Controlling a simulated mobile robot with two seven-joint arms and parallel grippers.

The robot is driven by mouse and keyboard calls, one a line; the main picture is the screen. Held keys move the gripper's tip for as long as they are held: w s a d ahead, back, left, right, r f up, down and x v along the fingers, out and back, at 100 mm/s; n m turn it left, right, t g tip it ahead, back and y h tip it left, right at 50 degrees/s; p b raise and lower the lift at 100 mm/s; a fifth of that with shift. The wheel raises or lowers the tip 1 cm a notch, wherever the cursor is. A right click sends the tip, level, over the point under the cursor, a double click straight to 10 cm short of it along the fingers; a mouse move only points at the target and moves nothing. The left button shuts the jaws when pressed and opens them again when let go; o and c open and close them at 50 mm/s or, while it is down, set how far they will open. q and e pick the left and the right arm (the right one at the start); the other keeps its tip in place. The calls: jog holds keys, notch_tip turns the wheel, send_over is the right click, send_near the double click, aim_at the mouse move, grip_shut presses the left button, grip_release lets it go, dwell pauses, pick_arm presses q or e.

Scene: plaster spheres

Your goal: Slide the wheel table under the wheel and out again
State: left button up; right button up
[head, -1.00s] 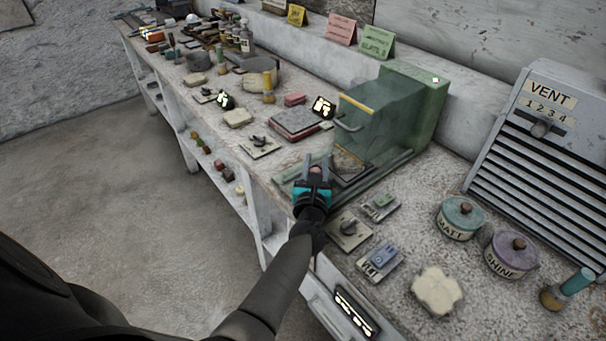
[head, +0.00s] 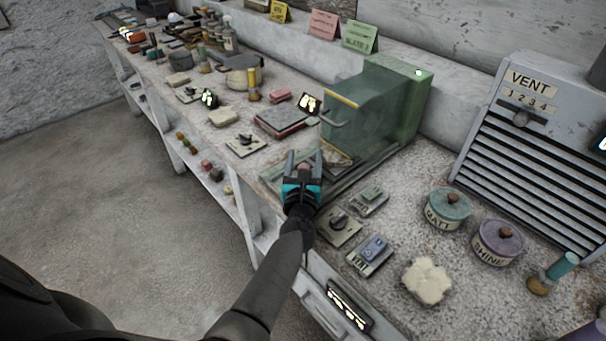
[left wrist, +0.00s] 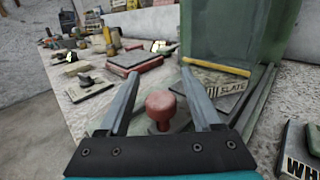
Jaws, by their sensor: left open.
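A red knob (left wrist: 160,106) on a short stem stands between the two fingers of my left gripper (head: 304,160), near the bench's front edge. The fingers are open, one on each side of it, and I see gaps between them and the knob. Behind the knob is a flat plate with a "SLATE" label (left wrist: 217,85), by the rails of the green machine (head: 405,105). I cannot tell how the knob joins the wheel table. The machine has a clear green guard with a yellow edge and a handle (head: 334,119). I cannot make out the wheel. My right gripper is out of view.
Switch plates, one marked "VENT" (head: 369,256), lie right of my arm. Beyond are a pale sponge-like block (head: 427,280), a "MATT" pot (head: 447,211), a "SHINE" pot (head: 497,244) and the vent unit (head: 530,130). Tools and blocks crowd the bench's far left.

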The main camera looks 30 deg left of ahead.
pick_arm(q)
jog(key=v, duration=1.5)
